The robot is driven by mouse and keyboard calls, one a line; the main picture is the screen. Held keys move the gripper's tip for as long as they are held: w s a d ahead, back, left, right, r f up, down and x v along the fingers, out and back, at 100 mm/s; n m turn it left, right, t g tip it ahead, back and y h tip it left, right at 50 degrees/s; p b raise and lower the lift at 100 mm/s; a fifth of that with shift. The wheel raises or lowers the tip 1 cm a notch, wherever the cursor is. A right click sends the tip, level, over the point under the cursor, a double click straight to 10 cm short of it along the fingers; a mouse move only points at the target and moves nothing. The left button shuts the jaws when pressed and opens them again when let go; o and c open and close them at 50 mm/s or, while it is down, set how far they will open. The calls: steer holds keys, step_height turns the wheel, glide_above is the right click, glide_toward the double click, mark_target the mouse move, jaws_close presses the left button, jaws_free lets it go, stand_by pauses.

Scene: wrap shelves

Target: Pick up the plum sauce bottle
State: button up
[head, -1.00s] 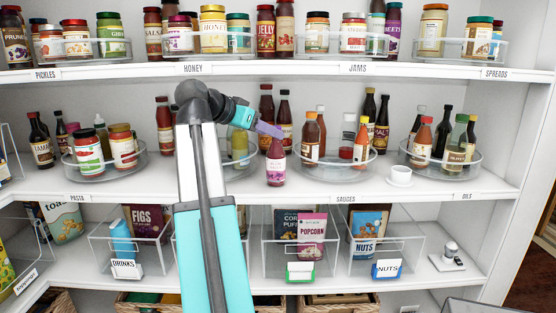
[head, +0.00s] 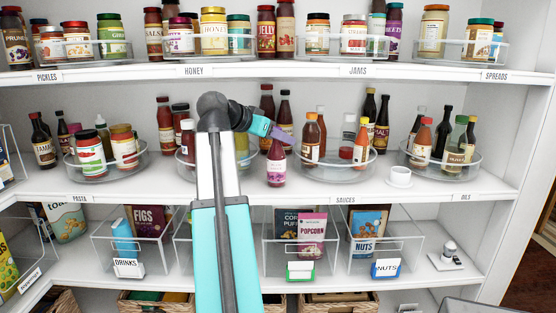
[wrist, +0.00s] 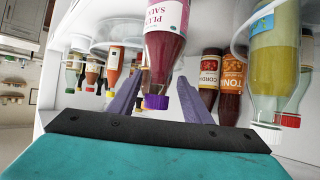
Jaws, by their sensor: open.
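The plum sauce bottle (head: 276,168) stands upright on the middle shelf, in front of the gap between two round clear trays. It is dark red with a pink label. In the wrist view, which is upside down, the bottle (wrist: 166,45) hangs from the top edge with its purple cap toward me. My gripper (head: 284,132) has purple fingers and is at the height of the bottle's top, pointing right in the head view. In the wrist view my gripper (wrist: 158,82) is open, with one finger on each side of the bottle's neck and cap. I cannot tell whether either finger touches it.
A round clear tray (head: 335,178) with several bottles is just right of the plum sauce. Dark bottles (head: 285,112) stand behind it. The upper shelf (head: 300,70) is above my arm; clear bins (head: 300,260) are below.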

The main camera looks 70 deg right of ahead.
steer(key=shift+x, duration=1.15)
steer(key=shift+c, duration=0.6)
jaws_close()
steer(key=shift+r, duration=0.1)
